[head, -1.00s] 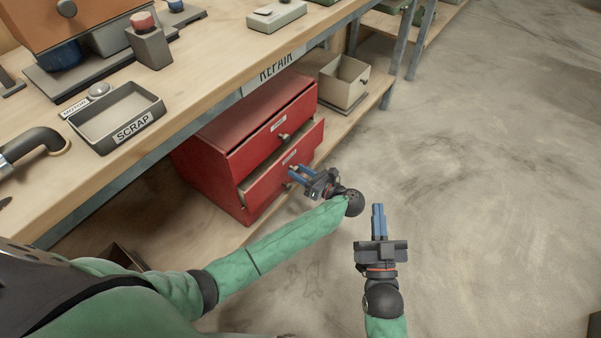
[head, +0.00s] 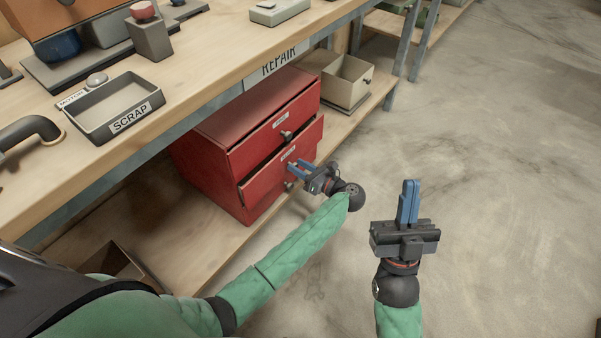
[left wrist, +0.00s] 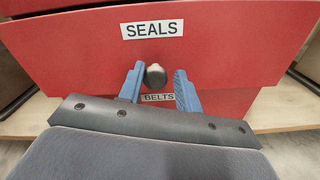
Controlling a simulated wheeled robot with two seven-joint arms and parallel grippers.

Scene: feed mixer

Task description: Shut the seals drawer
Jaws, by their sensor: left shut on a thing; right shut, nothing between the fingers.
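The seals drawer (left wrist: 225,45) fills much of the left wrist view, its SEALS label (left wrist: 152,30) above a round knob (left wrist: 155,75). In the head view it is the lower visible red drawer front (head: 262,180), standing slightly out from the cabinet. My left gripper (head: 295,172) is at this front, its blue fingers on either side of the knob and shut on it; exact finger contact is hard to see. My right gripper (head: 409,184) is shut and empty over the floor, to the right of the cabinet.
The red cabinet (head: 215,120) stands on a low wooden shelf under the bench. Another drawer (head: 265,138) is above; a BELTS label (left wrist: 157,97) shows below. An open beige bin (head: 345,85) is at the right. The floor (head: 480,150) is clear.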

